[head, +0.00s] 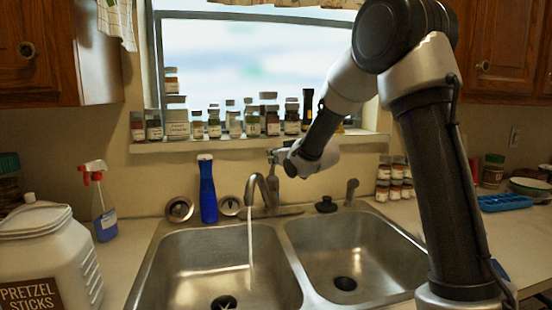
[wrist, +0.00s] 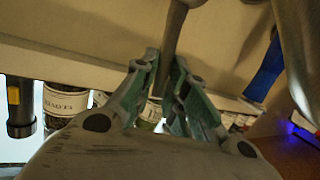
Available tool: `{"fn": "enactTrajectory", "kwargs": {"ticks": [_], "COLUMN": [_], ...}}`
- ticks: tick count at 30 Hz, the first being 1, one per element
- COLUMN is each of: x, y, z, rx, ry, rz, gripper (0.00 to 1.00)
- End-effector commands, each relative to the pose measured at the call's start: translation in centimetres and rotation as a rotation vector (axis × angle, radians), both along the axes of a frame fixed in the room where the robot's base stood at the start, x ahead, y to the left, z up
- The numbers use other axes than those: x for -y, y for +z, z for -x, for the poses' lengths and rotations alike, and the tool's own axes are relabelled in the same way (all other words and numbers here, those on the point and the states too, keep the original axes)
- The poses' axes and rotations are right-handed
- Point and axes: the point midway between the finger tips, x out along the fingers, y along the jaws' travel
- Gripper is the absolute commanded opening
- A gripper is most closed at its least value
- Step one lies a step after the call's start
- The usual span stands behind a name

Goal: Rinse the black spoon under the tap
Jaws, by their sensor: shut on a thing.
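The tap (head: 271,190) stands behind the double sink, and a thin stream of water (head: 250,238) falls from its spout into the left basin. My gripper (head: 274,156) is just above the tap, in front of the wall below the window sill. In the wrist view my gripper (wrist: 165,68) is shut on a narrow grey-brown bar that looks like the tap lever (wrist: 175,32). Part of the lever is hidden between the fingers. I cannot make out the black spoon in either view.
A blue bottle (head: 207,190) stands left of the tap. A spray bottle (head: 103,205) and a pretzel tub (head: 45,250) are on the left counter. Jars (head: 232,122) line the sill. The right basin (head: 355,250) looks empty. A blue tray (head: 503,203) lies at right.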

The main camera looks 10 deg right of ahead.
Motion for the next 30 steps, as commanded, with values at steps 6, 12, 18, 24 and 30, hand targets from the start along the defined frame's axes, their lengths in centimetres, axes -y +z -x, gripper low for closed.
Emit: {"fn": "enactTrajectory", "kwargs": {"ticks": [6,12,18,24,30], "x": [0.0,0.0,0.5,1.8,3.1], "y": [0.0,0.0,0.3,1.3,2.1], "z": [0.0,0.0,1.2,5.2,9.0], "rx": [0.000,0.001,0.001,0.001,0.002], "ry": [0.000,0.000,-0.001,-0.002,-0.002], "rz": [0.000,0.000,0.000,0.000,0.000], "gripper": [0.35,0.35,0.35,0.35,0.35]}}
